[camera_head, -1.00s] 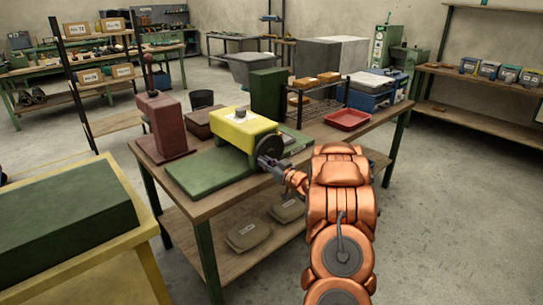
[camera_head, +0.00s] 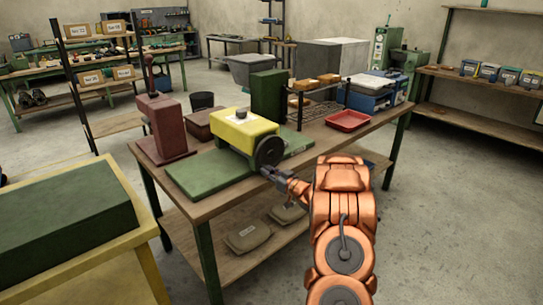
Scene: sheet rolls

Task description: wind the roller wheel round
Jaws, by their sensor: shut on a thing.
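The roller wheel (camera_head: 269,151) is a dark round disc on the right end of the yellow roller machine (camera_head: 243,131). The machine stands on a green base plate (camera_head: 205,175) on the wooden workbench. My gripper (camera_head: 267,171) is at the lower edge of the wheel, on its near side, and is shut on the wheel. The exact part between the jaws is small and hidden by the fingers. My copper-coloured arm reaches in from the lower right.
A maroon press (camera_head: 163,127) stands to the left on the workbench. A green block (camera_head: 268,95) stands behind the machine, and a red tray (camera_head: 348,121) lies to the right. A yellow-framed table (camera_head: 150,240) is at the near left. The floor at right is clear.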

